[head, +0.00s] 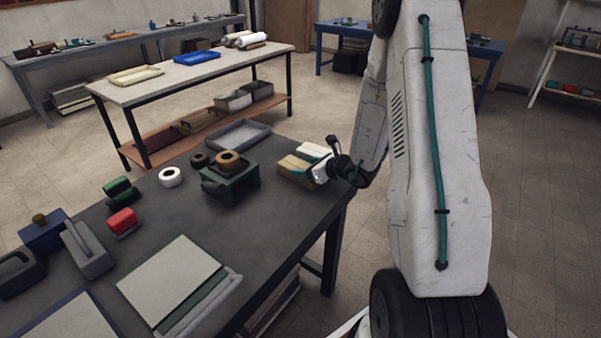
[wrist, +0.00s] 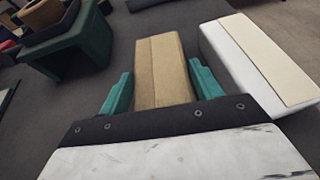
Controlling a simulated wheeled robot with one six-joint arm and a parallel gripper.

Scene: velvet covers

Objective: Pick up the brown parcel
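The brown parcel (head: 293,162) lies near the far right corner of the dark table, and it also shows in the wrist view (wrist: 161,68). My gripper (wrist: 160,92) is at its near end, with one teal finger along each long side. The fingers are spread about the parcel's width, very close to its sides; firm contact is not clear. In the head view my gripper (head: 306,172) reaches in from the right, low over the table, and partly hides the parcel.
A white box (wrist: 255,65) with a cream top lies just right of the parcel. A dark green holder (head: 230,183) with tape rolls stands to the left. A grey tray (head: 239,135) is behind. The table edge (head: 318,207) is close in front.

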